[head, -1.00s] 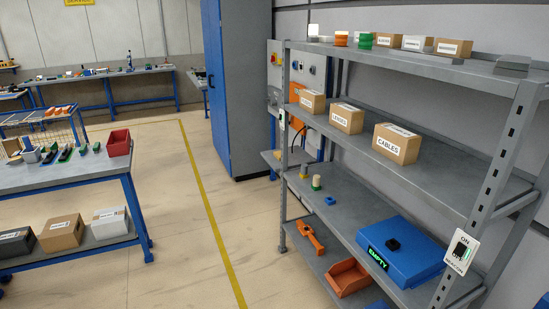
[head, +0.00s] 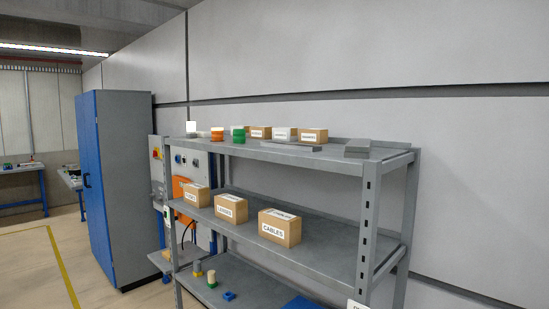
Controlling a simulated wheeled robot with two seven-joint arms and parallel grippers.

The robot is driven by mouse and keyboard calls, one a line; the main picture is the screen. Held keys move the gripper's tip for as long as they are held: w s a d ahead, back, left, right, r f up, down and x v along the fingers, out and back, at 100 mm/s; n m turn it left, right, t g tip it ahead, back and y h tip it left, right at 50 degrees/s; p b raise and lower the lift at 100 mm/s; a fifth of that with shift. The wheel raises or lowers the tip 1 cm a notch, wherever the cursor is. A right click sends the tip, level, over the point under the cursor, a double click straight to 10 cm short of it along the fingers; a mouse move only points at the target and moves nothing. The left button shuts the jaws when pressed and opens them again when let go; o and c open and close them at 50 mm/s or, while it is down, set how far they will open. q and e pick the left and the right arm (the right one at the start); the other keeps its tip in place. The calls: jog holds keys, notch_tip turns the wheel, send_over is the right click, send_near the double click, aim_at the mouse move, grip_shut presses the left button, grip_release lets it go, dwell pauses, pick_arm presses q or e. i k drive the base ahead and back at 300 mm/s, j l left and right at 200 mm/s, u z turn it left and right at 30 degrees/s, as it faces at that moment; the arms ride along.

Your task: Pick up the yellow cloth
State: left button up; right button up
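I see no yellow cloth in the head view. Neither of my grippers is in view. A grey metal shelf rack (head: 264,153) stands ahead, with cardboard boxes on its middle board. One of these is the box marked CABLES (head: 279,228). The lowest part of the rack is cut off by the picture's bottom edge.
A tall blue and grey cabinet (head: 122,190) stands left of the rack. The top board holds small boxes, green (head: 239,137) and orange (head: 217,134) round stacks and flat grey plates (head: 357,148). Open floor with a yellow line (head: 62,268) lies at the left.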

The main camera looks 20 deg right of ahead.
aim_at(166, 254)
jog(key=u, duration=0.4)
jog(key=i, duration=3.05)
jog(key=i+z, duration=0.1)
jog(key=i, duration=0.45)
jog(key=i+j+z, duration=0.1)
jog(key=i, duration=0.4)
jog(key=i+j+z, duration=0.1)
jog(key=i, duration=0.45)
